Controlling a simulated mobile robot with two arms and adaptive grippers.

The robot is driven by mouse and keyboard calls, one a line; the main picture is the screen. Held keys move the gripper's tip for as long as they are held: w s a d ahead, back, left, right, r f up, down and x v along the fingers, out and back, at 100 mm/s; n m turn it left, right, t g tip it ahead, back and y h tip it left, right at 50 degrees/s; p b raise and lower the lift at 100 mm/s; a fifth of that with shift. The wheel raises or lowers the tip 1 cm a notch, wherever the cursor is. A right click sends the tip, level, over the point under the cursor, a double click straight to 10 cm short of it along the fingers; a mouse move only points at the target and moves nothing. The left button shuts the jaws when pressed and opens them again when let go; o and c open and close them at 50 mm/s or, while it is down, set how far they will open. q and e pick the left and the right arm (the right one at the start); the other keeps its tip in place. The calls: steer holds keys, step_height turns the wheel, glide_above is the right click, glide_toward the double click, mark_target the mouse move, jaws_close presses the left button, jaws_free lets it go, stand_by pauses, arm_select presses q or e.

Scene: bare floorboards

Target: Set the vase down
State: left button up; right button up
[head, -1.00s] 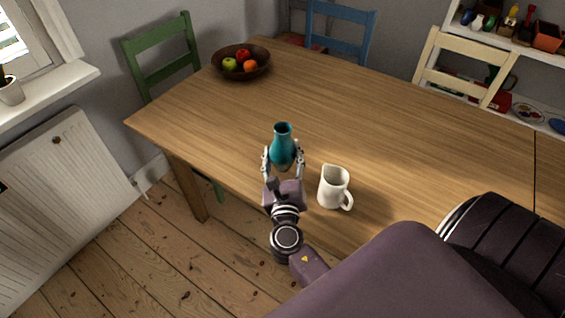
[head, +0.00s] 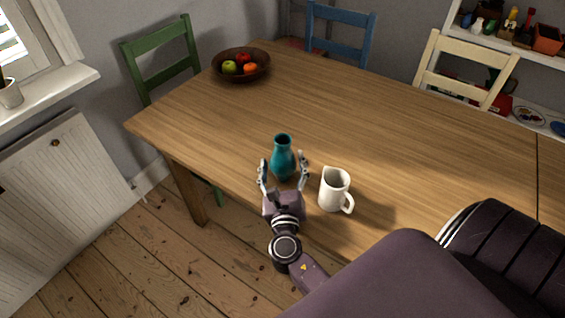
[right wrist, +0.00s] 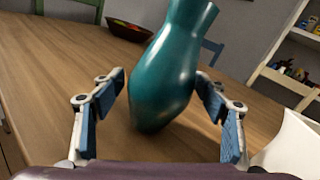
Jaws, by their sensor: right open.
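The teal vase (head: 283,158) stands upright on the wooden table (head: 350,110) near its front edge. My right gripper (head: 283,170) is open around the vase's lower body, a finger on each side. In the right wrist view the vase (right wrist: 168,75) is between the spread fingers of the gripper (right wrist: 160,110). There is a gap at the left finger; the right finger is close to the vase, and I cannot tell if it touches. The vase's base shows on the tabletop there. My left gripper is not in view.
A white pitcher (head: 334,190) stands just right of my right gripper; part of it shows in the right wrist view (right wrist: 293,150). A dark bowl (head: 241,76) of fruit stands at the far left corner. Chairs surround the table, whose middle is clear.

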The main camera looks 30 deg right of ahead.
steer(key=shift+r, duration=0.1)
steer(key=v, duration=1.2)
